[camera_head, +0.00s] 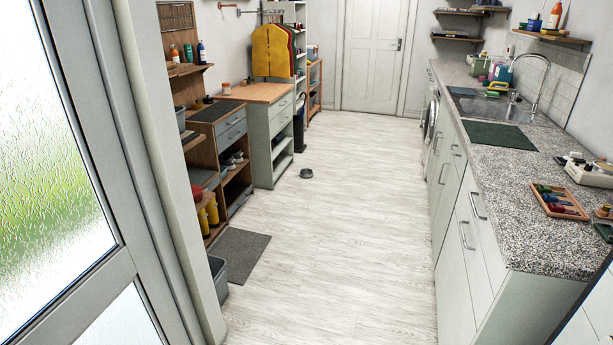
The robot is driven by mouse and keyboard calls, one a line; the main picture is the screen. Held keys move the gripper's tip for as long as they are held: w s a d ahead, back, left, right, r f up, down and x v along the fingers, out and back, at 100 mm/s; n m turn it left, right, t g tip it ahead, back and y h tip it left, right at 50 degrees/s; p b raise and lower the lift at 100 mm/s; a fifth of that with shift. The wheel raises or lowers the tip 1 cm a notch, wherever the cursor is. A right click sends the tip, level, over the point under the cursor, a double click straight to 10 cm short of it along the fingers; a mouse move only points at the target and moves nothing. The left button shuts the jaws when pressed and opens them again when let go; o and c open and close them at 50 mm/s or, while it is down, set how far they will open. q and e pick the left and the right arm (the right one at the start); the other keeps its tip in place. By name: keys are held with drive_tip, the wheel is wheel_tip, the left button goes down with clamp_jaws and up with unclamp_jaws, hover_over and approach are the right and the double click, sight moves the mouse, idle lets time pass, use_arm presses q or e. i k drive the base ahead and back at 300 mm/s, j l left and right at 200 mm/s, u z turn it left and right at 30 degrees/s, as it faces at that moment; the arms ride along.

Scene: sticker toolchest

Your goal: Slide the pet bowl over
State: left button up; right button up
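A small dark grey pet bowl (307,173) sits on the pale wood floor, near the front right corner of the green-grey drawer cabinet on the left side. It looks upright and stands apart from the cabinet. It is far off and small in the view, so its contents cannot be made out. Neither of my grippers shows in the head view.
A glazed door (130,250) and its frame fill the near left. A grey mat (240,254) lies by the shelves. The drawer cabinet (268,165) stands left of the bowl. A long speckled counter (530,220) runs along the right. The floor (335,250) between is clear.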

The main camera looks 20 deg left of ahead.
sight(305, 172)
drive_tip(key=i+j+u, duration=0.3)
drive_tip(key=i, duration=0.5)
drive_tip(key=i+u, duration=0.3)
drive_tip(key=i, duration=4.1)
drive_tip(key=l, duration=0.1)
